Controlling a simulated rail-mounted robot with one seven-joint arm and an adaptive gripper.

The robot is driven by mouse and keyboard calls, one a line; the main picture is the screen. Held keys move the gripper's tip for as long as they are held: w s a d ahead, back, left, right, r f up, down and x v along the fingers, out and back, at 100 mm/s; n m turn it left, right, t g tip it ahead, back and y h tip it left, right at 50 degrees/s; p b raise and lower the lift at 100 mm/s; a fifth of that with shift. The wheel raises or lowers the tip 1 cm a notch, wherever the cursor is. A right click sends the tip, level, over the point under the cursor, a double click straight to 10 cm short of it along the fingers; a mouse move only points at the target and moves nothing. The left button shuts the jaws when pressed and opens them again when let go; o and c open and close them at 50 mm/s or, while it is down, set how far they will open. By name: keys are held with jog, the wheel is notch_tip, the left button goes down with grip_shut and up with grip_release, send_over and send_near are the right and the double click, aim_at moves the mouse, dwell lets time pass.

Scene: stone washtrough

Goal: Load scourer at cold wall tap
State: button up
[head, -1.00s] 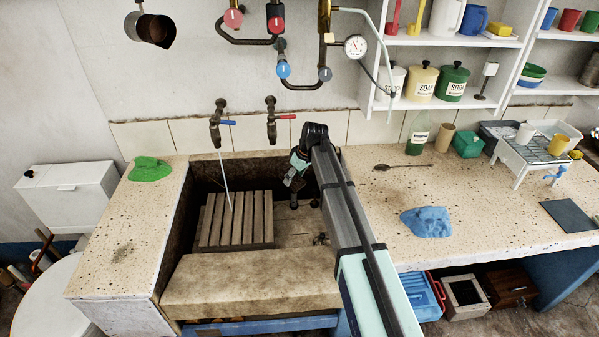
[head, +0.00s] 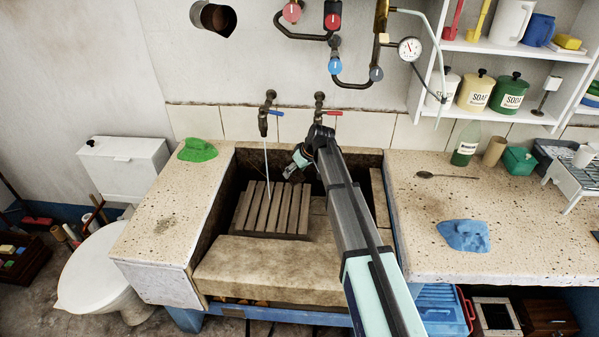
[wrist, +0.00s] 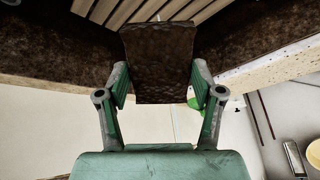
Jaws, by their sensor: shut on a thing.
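The cold wall tap (head: 266,114) has a blue lever and sits at the left of the pair on the tiled wall. A thin pale water stream (head: 266,165) falls from it to the slatted wooden rack (head: 272,210) in the trough. My gripper (head: 292,170) is just right of the stream, above the rack's back edge. In the wrist view my gripper (wrist: 160,88) is shut on a dark brown, rough slab, the scourer (wrist: 158,55). Its far end overlaps the slats in that view. In the head view the scourer is too small to make out clearly.
The red-levered tap (head: 320,114) is right of the cold tap, close behind my arm. The stone trough's thick front rim (head: 270,268) and side counters surround the rack. A green cloth (head: 197,150) lies on the left counter, a blue cloth (head: 465,236) on the right.

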jog(key=w+a+f, duration=0.2)
jog(key=w+a, duration=0.4)
jog(key=a, duration=0.3)
jog(key=shift+w+b, duration=0.15)
jog(key=shift+b, duration=0.15)
jog(key=shift+f, duration=0.1)
dwell(0.7)
jog(key=s+d, duration=0.2)
jog(key=s, duration=0.5)
jog(key=shift+s+b, duration=0.4)
jog(key=shift+b, duration=0.05)
dwell(1.4)
jog(key=s+d+r+p, duration=0.1)
jog(key=s+r, duration=0.3)
jog(key=shift+s+d, duration=0.15)
jog(key=shift+s, duration=0.25)
dwell(0.7)
